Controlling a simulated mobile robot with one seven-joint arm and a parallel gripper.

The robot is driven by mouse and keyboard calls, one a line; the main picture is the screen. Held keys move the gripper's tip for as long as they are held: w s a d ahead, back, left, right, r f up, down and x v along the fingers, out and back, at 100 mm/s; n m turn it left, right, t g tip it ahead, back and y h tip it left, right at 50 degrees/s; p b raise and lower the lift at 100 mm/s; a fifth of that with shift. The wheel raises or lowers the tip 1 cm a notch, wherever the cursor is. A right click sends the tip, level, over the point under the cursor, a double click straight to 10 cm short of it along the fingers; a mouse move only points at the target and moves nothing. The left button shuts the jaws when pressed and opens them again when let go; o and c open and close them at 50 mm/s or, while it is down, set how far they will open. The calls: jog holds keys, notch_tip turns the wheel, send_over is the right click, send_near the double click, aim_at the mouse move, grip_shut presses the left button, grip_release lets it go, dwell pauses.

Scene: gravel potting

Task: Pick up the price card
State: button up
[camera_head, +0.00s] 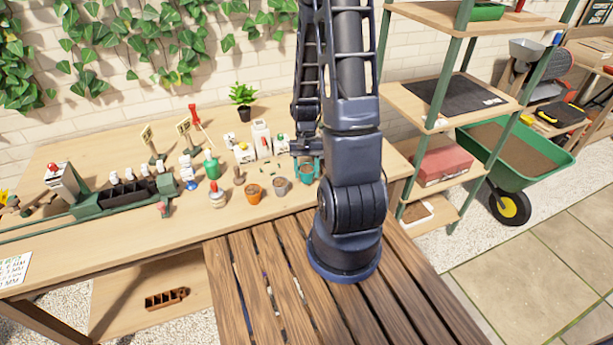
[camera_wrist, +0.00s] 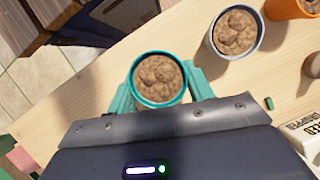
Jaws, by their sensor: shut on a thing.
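Two small tan cards with writing stand on holders at the back of the bench in the head view, one on the left (camera_head: 147,136) and one on the right (camera_head: 184,127). I cannot tell which one is the price card. My gripper (camera_wrist: 162,94) is well to the right of both. It is shut on a teal pot (camera_wrist: 159,101) filled with brown lumpy material, one finger on each side. The teal pot also shows in the head view (camera_head: 306,172), partly hidden by my arm.
A grey pot (camera_head: 280,186) and an orange pot (camera_head: 254,193) stand just left of the teal pot. White bags (camera_head: 262,139), a green bottle (camera_head: 211,165) and a dark planter tray (camera_head: 127,194) crowd the bench. The front bench strip is mostly clear.

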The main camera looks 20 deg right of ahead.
jog(key=shift+f, duration=1.3)
jog(key=shift+f, duration=0.15)
jog(key=o, duration=1.1)
